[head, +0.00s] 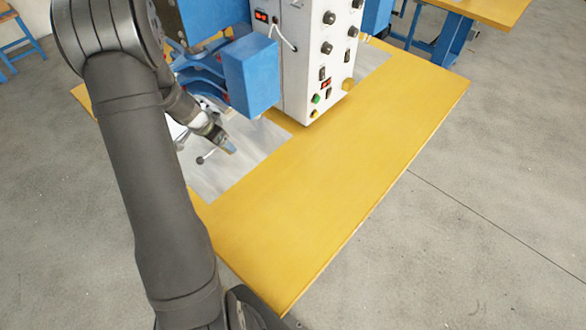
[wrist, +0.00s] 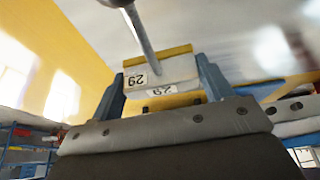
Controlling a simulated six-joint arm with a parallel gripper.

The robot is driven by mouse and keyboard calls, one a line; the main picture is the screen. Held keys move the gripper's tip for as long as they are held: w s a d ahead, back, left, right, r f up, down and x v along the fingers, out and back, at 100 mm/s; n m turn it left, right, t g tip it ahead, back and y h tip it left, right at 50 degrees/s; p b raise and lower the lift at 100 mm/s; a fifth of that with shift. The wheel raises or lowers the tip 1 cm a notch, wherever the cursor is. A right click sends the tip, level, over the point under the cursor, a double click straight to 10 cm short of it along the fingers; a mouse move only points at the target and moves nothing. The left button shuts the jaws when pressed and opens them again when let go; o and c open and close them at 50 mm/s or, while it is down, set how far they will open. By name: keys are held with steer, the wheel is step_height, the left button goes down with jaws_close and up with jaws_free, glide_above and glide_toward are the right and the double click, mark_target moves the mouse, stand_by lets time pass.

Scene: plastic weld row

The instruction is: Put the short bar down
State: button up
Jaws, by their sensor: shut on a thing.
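My gripper (head: 229,147) reaches down at the left of the head view, low over the grey plate (head: 222,181). In the wrist view my gripper (wrist: 161,67) has its two blue-grey fingers shut on the sides of a white block with "29" labels and a yellow edge, which appears to be the short bar (wrist: 172,73). A metal rod (wrist: 141,36) with a ball knob runs from the block. In the head view a dark ball knob (head: 200,160) shows beside my gripper. I cannot tell whether the bar touches a surface.
A white control cabinet (head: 318,60) with knobs and a blue machine housing (head: 251,76) stand close to the right of my gripper. The yellow tabletop (head: 345,185) is bare in front and to the right. Another yellow table (head: 490,8) stands at the back.

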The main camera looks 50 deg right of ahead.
steer(key=s, duration=0.4)
steer(key=s+d+f, duration=0.1)
steer(key=s, duration=0.3)
steer(key=s+f, duration=0.1)
steer(key=s, duration=0.4)
steer(key=shift+s+d, duration=0.1)
steer(key=shift+d, duration=0.2)
steer(key=s+d+r, duration=0.4)
steer(key=s+d, duration=0.1)
steer(key=s, duration=0.4)
steer(key=s+d+r, duration=0.4)
steer(key=s, duration=0.5)
steer(key=shift+m, duration=0.4)
steer(key=w+f, duration=0.2)
steer(key=w, duration=0.1)
steer(key=w+f, duration=0.2)
steer(key=w, duration=0.2)
steer(key=w+f, duration=0.3)
steer(key=w, duration=0.1)
steer(key=shift+w+d, duration=0.2)
steer(key=shift+d, duration=0.15)
steer(key=shift+f, duration=1.9)
steer(key=shift+f, duration=0.15)
steer(key=o, duration=1.2)
steer(key=shift+c, duration=0.2)
